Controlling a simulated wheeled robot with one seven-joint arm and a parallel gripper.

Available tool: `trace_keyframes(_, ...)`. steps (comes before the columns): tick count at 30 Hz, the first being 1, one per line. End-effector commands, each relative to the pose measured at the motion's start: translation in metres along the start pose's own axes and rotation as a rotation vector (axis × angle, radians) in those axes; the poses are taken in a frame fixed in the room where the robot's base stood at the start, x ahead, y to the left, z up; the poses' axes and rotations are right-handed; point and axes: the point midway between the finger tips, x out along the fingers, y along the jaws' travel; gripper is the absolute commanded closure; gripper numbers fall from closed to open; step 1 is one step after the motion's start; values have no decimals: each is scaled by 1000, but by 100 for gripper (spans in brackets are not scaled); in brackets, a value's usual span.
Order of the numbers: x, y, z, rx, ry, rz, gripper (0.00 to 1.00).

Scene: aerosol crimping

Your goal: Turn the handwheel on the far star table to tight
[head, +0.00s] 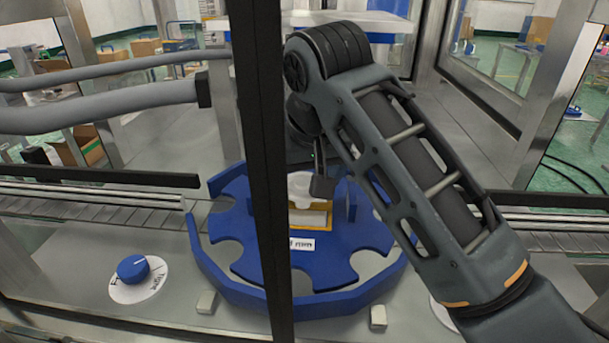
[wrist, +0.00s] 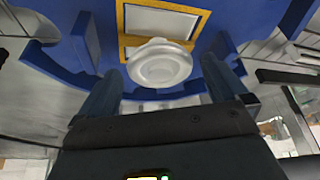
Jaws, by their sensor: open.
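The blue star table (head: 235,272), with scalloped pockets around its rim, stands in the middle of the head view. A pale round handwheel (head: 300,186) rises at its centre, partly hidden by a dark frame post and my gripper. In the wrist view the white handwheel (wrist: 160,66) is seen close up, between the two fingers of my gripper (wrist: 158,78). The fingers are open, one on each side of it, with visible gaps; I cannot tell their exact depth. In the head view a dark finger of my gripper (head: 322,185) shows beside the wheel.
A dark upright post (head: 268,150) crosses in front of the star table. A blue knob (head: 133,268) on a white dial sits on the deck at left. A conveyor (head: 90,195) runs along the left. Small pale blocks (head: 207,302) stand near the table's front.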

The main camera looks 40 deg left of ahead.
Motion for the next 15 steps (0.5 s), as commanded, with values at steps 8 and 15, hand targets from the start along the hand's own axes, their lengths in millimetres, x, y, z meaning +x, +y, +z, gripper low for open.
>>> trace_keyframes(8,-27,0,0,-1,3,0,0)
trace_keyframes(15,-64,0,0,-1,2,-1,0)
